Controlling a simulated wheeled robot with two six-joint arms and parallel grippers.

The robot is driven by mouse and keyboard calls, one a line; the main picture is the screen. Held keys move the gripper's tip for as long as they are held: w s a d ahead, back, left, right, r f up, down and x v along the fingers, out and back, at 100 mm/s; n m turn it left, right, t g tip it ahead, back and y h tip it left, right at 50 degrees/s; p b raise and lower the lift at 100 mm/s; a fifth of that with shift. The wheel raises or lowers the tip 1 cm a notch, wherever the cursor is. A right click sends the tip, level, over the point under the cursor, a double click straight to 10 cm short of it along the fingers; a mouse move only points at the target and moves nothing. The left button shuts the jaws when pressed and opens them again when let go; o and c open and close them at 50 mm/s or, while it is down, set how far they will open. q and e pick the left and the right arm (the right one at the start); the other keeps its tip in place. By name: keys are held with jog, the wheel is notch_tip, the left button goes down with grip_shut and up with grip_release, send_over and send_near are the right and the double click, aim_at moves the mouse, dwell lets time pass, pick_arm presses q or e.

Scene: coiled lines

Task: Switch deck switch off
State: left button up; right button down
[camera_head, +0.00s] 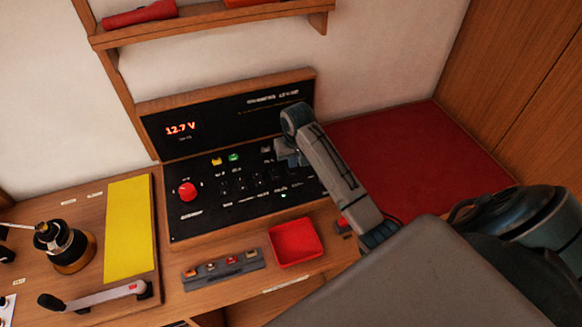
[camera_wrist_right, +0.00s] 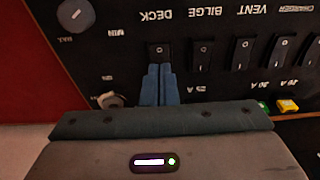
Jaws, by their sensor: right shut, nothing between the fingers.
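The deck switch (camera_wrist_right: 160,50) is a black rocker under the label DECK, shown upside down in the right wrist view. My right gripper (camera_wrist_right: 160,68) is shut and empty, its blue fingertips right at the edge of this rocker. I cannot tell whether they touch it, and they hide part of it. In the head view my right gripper (camera_head: 290,158) is over the right part of the black switch panel (camera_head: 215,222), and the deck switch cannot be made out there. My left gripper is not in view.
Beside the deck switch is the bilge switch (camera_wrist_right: 202,53), with more rockers further along. A round knob (camera_wrist_right: 75,15) and a small metal toggle (camera_wrist_right: 110,100) are close by. A red knob (camera_head: 187,191) and red tray (camera_head: 295,242) stand clear of my gripper.

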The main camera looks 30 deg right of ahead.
aim_at(293, 174)
jog(key=shift+r, duration=2.1)
jog(key=shift+f, duration=0.1)
